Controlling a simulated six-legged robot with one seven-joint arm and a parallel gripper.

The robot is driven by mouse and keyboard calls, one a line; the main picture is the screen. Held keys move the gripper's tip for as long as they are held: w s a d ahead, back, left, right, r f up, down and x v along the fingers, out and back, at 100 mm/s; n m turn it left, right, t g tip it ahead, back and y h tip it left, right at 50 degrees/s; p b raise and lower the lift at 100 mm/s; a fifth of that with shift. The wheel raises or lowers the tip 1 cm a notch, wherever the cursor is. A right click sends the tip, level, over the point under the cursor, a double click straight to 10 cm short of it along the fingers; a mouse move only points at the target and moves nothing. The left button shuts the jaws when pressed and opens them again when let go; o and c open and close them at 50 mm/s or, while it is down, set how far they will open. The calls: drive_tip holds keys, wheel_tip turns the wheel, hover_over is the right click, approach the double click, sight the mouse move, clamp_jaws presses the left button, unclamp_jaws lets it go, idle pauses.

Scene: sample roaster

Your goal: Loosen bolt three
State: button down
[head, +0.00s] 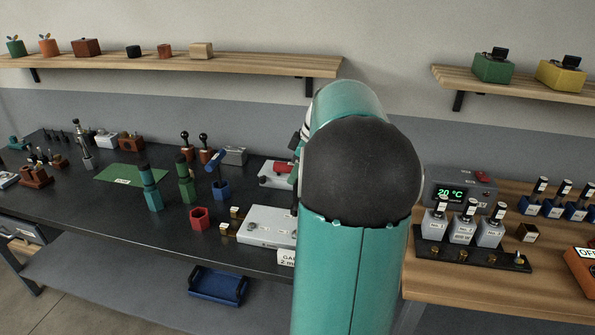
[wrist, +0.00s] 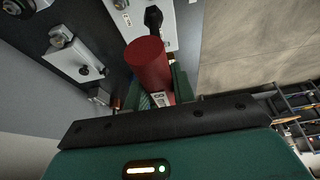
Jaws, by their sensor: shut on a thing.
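In the wrist view my gripper (wrist: 160,88) is shut on a red cylindrical tool (wrist: 149,60) with a pale label near the jaws. A dark tip (wrist: 153,18) shows beyond the tool, over a light grey plate (wrist: 132,32); I cannot tell whether it touches a bolt. No bolt can be read as number three. A light grey plate (head: 262,228) on the dark bench runs behind my arm.
An empty-looking red holder (head: 200,218) stands near a blue tool in its blue stand (head: 221,190) and two green tools (head: 150,188). Another plate with a bolt (wrist: 72,52) shows in the wrist view. Bottles (head: 462,229) and a temperature display (head: 458,192) stand right of my arm.

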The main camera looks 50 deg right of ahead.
sight(296, 196)
drive_tip(key=shift+f, duration=2.4)
drive_tip(key=shift+m+h, duration=0.5)
drive_tip(key=shift+m, duration=0.7)
drive_tip(key=m+h, duration=0.1)
drive_tip(key=m, duration=0.2)
drive_tip(key=shift+m, duration=0.4)
drive_tip(key=m+h, duration=0.1)
drive_tip(key=m, duration=0.2)
drive_tip(key=m+h, duration=0.1)
drive_tip(key=m, duration=0.1)
drive_tip(key=shift+m+g+h, duration=0.3)
drive_tip(key=shift+m, duration=0.1)
drive_tip(key=shift+f, duration=1.6)
